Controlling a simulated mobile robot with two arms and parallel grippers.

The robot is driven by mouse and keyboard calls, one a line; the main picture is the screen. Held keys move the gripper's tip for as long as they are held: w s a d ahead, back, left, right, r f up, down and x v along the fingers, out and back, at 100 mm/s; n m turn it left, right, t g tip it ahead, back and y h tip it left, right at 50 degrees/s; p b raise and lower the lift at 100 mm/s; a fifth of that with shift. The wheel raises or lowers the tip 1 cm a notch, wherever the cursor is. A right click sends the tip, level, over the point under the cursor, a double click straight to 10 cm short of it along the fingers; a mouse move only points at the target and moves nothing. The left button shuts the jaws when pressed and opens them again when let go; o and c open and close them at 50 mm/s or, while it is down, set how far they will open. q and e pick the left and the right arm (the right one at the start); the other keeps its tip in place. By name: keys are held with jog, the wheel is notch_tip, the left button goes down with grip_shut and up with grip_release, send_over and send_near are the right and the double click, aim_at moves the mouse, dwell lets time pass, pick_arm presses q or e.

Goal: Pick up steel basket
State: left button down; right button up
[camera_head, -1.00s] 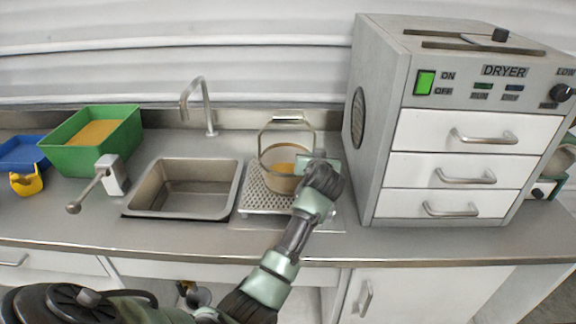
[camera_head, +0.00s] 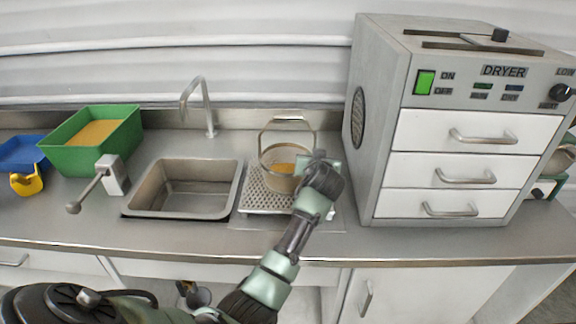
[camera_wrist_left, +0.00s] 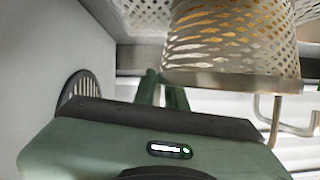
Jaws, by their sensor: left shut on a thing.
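The steel basket (camera_head: 277,180) is a round mesh cup with a tall upright handle and yellow-orange grains inside. In the head view it is at the perforated drain tray (camera_head: 254,203), right of the sink; I cannot tell whether it touches the tray. My left gripper (camera_head: 312,164) is at its right side, shut on it near the rim. In the left wrist view the basket (camera_wrist_left: 235,45) appears upside down, with its mesh wall and rim close to my left gripper's fingers (camera_wrist_left: 165,90). The exact contact is partly hidden. My right gripper is not in view.
The grey dryer (camera_head: 372,140) with several drawers stands close on the right. The sink (camera_head: 185,190) and its faucet (camera_head: 207,105) are on the left. A green bin (camera_head: 85,158) of yellow grains, a blue tray (camera_head: 20,155) and a yellow scoop (camera_head: 27,184) stand at far left.

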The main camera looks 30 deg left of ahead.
pick_arm(q)
jog(key=shift+f, duration=0.35)
